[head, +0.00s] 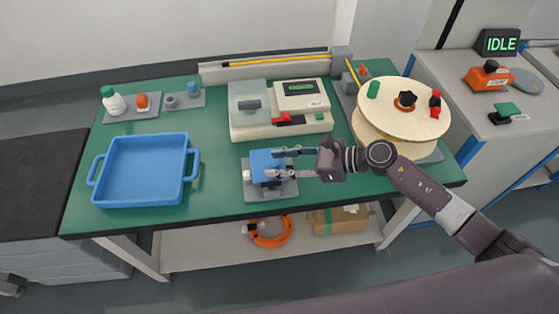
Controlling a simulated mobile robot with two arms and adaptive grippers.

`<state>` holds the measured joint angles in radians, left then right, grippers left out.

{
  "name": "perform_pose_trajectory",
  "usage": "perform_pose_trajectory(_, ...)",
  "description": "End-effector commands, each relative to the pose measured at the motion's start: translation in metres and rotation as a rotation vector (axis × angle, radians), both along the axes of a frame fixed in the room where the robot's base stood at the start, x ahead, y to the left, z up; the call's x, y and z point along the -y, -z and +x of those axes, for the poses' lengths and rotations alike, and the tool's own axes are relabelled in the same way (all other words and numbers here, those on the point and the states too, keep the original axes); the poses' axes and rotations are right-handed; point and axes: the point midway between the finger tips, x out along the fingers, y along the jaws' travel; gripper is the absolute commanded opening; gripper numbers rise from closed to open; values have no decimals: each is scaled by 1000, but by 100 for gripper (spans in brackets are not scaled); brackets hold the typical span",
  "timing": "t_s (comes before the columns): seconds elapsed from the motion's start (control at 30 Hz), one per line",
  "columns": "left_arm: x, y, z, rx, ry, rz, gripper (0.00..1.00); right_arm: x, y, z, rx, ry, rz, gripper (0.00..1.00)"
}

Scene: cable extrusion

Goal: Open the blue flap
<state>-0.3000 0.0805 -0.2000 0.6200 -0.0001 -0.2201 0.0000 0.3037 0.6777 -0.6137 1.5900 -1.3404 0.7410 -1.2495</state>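The blue flap (262,163) is on a small device on a grey base plate (257,192) near the front edge of the green table. A small white part shows at the device's left side. My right gripper (274,163) reaches in from the right, with its two fingers apart at the flap's right side. The fingertips overlap the blue part in the picture. I cannot tell whether they touch it. The gripper hides part of the device's right side. My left gripper is not in view.
A blue tray (140,201) stands left on the table (215,205). A beige machine (258,132) with a clear lid is behind the device. A wooden reel (385,95) stands at the right, behind my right arm. A white bottle (114,103) stands back left.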

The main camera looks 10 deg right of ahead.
Motion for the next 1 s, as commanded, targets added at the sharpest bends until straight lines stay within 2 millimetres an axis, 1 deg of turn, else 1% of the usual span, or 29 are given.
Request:
perform_pose_trajectory(0.13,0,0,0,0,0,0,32,0,0,0,0,1,0,36)
perform_pose_trajectory(0.4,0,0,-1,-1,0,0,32,1,0,0,0,1,0,6)
perform_pose_trajectory(0.47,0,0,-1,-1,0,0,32,1,0,0,0,1,0,0)
perform_pose_trajectory(0.77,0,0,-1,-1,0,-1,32,1,-1,0,0,1,0,0)
perform_pose_trajectory(1.0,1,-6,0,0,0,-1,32,1,-7,4,-52,1,-1,0)
